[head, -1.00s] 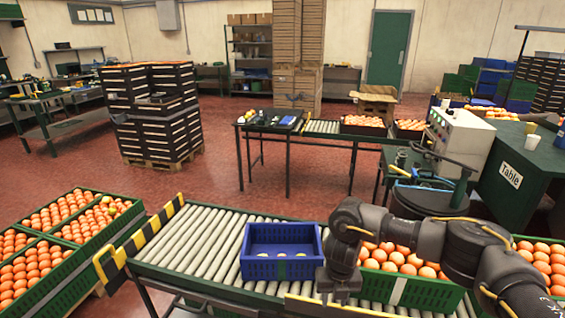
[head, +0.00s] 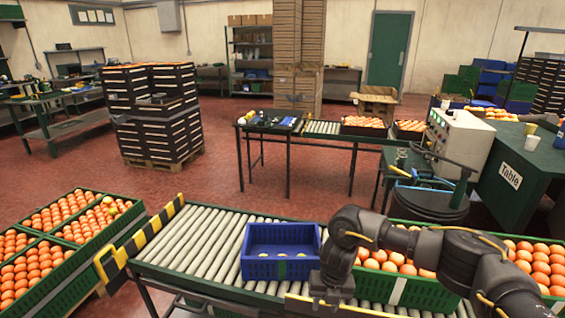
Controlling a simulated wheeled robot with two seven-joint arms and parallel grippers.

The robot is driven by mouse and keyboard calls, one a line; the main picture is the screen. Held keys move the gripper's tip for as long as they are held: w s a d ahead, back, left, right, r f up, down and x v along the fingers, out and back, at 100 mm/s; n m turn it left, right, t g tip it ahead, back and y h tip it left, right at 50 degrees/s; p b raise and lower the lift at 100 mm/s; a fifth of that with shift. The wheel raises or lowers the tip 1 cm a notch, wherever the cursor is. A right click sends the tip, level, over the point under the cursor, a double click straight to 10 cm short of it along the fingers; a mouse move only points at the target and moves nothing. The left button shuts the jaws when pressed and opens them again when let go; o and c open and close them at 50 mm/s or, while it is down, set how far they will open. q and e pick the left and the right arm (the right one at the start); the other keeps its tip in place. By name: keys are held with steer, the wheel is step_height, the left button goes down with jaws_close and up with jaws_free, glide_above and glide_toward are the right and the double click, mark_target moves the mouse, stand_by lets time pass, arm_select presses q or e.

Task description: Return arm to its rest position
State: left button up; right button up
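My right arm comes in from the lower right, its black links crossing in front of the orange crate. My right gripper (head: 331,290) points down beside the right end of the blue crate (head: 282,269), over the conveyor's near side. Its fingertips are too dark and small to tell whether they are open or shut, and I see nothing held in it. The blue crate sits on the roller conveyor (head: 190,244), with a few small pale items low inside it. My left gripper is not in view.
A green crate of oranges (head: 423,294) stands on the conveyor behind my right arm, with more oranges at the far right. Green crates of oranges (head: 98,246) stand at the left. The rollers left of the blue crate are bare. A black drum (head: 428,204) stands behind the conveyor.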

steer(key=s+a+f+m+y, duration=0.3)
steer(key=a+f+m+y, duration=0.5)
steer(key=a+f, duration=0.45)
steer(key=s+d+f+m+t+h, duration=0.1)
steer(key=s+d+f+m+t, duration=0.15)
steer(key=f+m, duration=0.45)
steer(key=s+d+f+m+t, duration=0.1)
steer(key=s+d+f+m, duration=0.3)
steer(key=f, duration=0.5)
steer(key=s+d+f+m+h, duration=0.2)
steer(key=s+d+f+m, duration=0.4)
steer(key=s, duration=0.3)
steer(key=s+d+f+m+h, duration=0.35)
steer(key=s+d+f, duration=0.25)
steer(key=s+f, duration=0.3)
steer(key=s+d+f+m+g+h, duration=0.1)
steer(key=s+d, duration=0.4)
steer(key=s, duration=0.5)
steer(key=s+d+f+m+g+h, duration=0.1)
steer(key=s+d+f+m, duration=0.1)
steer(key=s, duration=0.9)
steer(key=d+m, duration=0.1)
steer(key=d, duration=0.1)
steer(key=shift+d+f, duration=0.25)
steer(key=shift+d, duration=0.15)
